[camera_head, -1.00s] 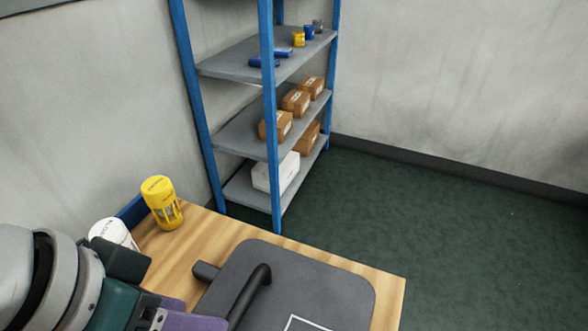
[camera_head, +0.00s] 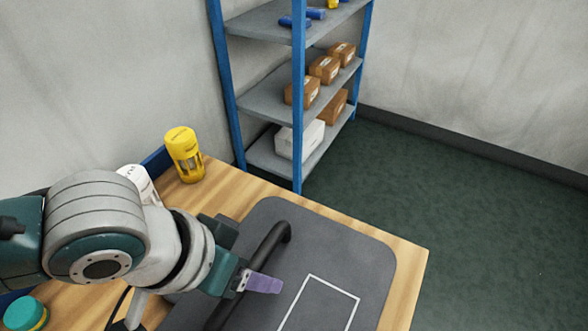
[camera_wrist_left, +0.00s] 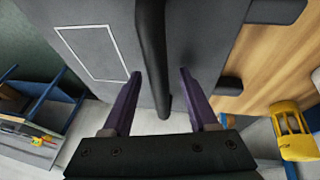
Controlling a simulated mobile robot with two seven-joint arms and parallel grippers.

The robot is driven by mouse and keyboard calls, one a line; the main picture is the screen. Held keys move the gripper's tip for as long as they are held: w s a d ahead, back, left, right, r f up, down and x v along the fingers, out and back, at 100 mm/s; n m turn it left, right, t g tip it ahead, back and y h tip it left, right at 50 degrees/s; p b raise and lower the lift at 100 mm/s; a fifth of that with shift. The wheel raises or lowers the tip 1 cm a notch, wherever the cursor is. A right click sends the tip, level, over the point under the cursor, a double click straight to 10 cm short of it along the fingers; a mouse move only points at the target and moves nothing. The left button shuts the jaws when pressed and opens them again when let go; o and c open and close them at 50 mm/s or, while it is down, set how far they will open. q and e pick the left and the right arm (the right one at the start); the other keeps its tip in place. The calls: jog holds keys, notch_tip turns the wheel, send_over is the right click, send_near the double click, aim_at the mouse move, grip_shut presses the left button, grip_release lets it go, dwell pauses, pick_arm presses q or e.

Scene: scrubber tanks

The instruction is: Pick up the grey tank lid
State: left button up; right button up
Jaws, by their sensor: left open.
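The grey tank lid (camera_head: 350,262) lies flat on the wooden table, with a white rectangle outline and a raised black bar handle (camera_head: 268,248) on top. My left gripper (camera_head: 262,284) is over the lid at the handle; only one purple finger shows clearly in the head view. In the left wrist view the gripper (camera_wrist_left: 161,78) is open, with the handle (camera_wrist_left: 151,45) running between its two purple fingers, above the lid (camera_wrist_left: 205,30). I cannot tell how deep the fingers reach around the handle. My right gripper is not in view.
A yellow canister (camera_head: 184,154) and a white container (camera_head: 138,182) stand at the table's back left. A teal-capped jar (camera_head: 25,315) is at the lower left. A blue-framed shelf (camera_head: 299,95) with boxes stands behind. Floor to the right is clear.

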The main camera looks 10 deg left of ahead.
pick_arm(q)
jog(key=shift+f, duration=0.15)
dwell(0.3)
grip_shut()
dwell(1.2)
